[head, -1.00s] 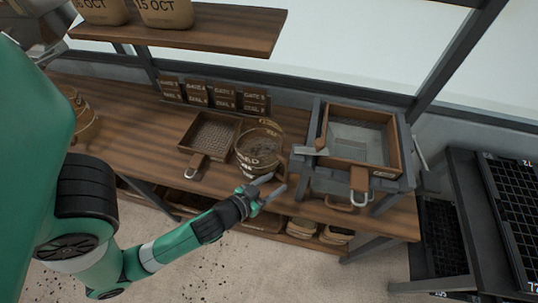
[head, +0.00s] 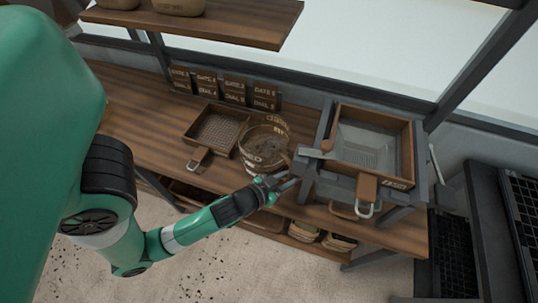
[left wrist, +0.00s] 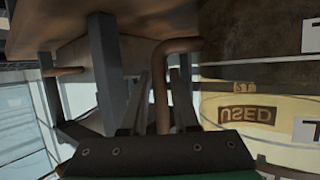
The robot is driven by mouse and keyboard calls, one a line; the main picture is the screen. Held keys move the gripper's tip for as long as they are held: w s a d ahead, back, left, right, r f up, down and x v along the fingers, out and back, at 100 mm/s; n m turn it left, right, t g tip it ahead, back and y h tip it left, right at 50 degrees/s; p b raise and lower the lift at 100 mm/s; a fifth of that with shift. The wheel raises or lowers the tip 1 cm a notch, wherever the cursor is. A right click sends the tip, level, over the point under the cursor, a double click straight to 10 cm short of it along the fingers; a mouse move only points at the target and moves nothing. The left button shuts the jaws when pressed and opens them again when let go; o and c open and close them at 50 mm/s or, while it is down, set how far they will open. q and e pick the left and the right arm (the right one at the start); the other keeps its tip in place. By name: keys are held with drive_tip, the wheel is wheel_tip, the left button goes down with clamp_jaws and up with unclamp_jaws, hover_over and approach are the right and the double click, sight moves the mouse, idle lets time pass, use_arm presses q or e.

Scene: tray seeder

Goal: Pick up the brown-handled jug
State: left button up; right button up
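The jug (head: 262,163) is a pale, round container with a dark rim and dark contents, standing upright at the front of the wooden bench. Its label reads "USED", upside down in the left wrist view, where the jug's side (left wrist: 250,112) fills the right. Its brown handle (left wrist: 161,85) bends out from the wall and runs down between my left gripper's fingers (left wrist: 162,100). The fingers look open, with small gaps beside the handle. In the head view my left gripper (head: 284,182) is at the jug's lower right. My right gripper is not in view.
A sieve tray (head: 205,126) lies left of the jug. A framed wooden box (head: 375,185) on a grey stand is close on the right, with a scoop-like tool (head: 316,154) at its edge. Black trays stand at far right.

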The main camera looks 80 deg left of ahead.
use_arm(q)
clamp_jaws()
idle(1.1)
